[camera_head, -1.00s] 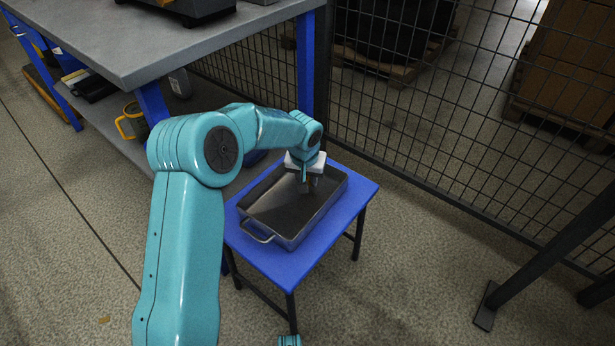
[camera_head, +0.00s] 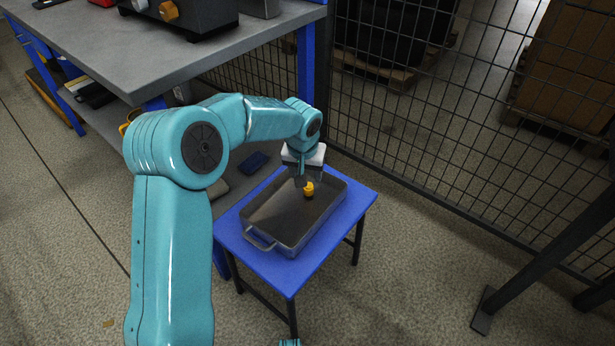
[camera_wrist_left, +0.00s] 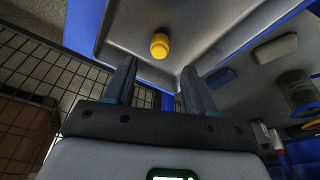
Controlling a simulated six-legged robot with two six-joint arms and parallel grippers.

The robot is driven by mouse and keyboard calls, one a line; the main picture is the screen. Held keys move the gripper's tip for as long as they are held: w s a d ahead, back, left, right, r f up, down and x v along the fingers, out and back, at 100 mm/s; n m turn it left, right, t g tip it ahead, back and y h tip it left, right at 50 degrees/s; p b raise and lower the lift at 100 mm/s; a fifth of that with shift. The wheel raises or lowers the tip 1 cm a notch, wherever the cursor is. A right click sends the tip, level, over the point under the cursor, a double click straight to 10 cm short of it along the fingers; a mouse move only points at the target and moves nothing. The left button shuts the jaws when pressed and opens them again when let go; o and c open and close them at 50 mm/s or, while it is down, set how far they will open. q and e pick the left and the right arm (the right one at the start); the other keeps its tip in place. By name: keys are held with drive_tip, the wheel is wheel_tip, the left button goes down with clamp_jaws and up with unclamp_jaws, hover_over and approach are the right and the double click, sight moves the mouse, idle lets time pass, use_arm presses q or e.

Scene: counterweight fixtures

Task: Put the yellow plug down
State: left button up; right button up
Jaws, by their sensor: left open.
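The yellow plug (camera_head: 308,188) is inside the grey metal tray (camera_head: 268,229), towards its far end, and appears to rest on the tray floor. In the left wrist view the plug (camera_wrist_left: 160,45) shows beyond and between the two fingertips, with clear space around it. My left gripper (camera_head: 301,180) is over the far end of the tray, just above and beside the plug. Its fingers (camera_wrist_left: 158,72) are apart and hold nothing. My right gripper is not in view.
The tray stands on a small blue table (camera_head: 290,278). A wire mesh fence (camera_head: 440,130) stands behind and right.

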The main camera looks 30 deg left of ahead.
use_arm(q)
drive_tip(key=p+v, duration=0.1)
drive_tip(key=v, duration=0.4)
drive_tip(key=shift+r, duration=0.1)
idle(0.4)
